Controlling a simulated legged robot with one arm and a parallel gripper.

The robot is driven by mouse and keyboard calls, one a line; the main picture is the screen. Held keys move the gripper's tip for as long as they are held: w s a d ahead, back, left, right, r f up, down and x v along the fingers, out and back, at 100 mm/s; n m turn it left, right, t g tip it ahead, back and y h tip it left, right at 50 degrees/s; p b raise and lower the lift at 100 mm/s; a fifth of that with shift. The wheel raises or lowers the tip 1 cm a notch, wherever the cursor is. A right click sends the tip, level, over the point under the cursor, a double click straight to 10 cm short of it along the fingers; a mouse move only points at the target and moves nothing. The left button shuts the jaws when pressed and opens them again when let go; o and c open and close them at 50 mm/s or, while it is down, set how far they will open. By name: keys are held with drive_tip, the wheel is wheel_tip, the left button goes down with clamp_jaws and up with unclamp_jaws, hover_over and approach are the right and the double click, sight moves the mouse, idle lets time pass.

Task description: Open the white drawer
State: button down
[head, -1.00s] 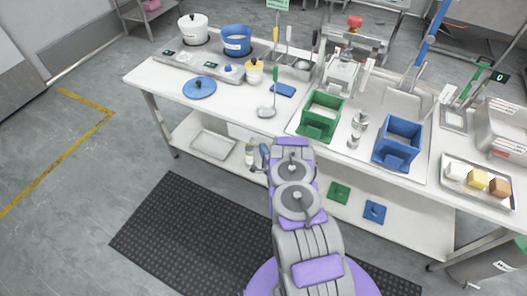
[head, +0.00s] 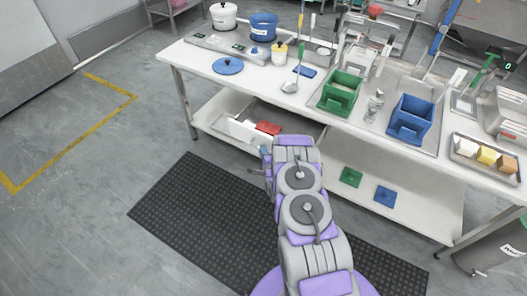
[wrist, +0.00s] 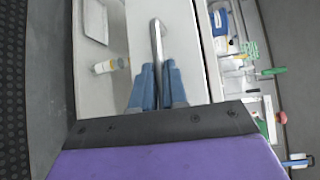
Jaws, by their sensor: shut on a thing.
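In the head view my gripper (head: 265,158) is small and partly hidden by my arm.
The table (head: 190,58) holds a green bin (head: 340,92), a blue bin (head: 409,118), pots and a food tray (head: 484,157). The lower shelf (head: 330,178) carries a green and a blue square. A black mat (head: 190,210) and clear floor lie in front.

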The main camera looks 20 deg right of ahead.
drive_tip(key=shift+s+a+f, duration=0.15)
drive_tip(key=shift+s+a, duration=0.45)
drive_tip(key=shift+a, duration=0.05)
drive_tip(key=shift+s+a+f, duration=0.15)
drive_tip(key=shift+s+a, duration=0.4)
drive_tip(key=shift+a, duration=0.05)
drive_tip(key=c, duration=1.4)
unclamp_jaws()
drive_tip(key=shift+w+d+f, duration=0.1)
drive_tip(key=shift+d, duration=0.15)
drive_tip(key=shift+o, duration=1.2)
drive_tip(key=shift+r, duration=0.2)
drive_tip(key=shift+a+r, duration=0.1)
drive_tip(key=shift+a, duration=0.15)
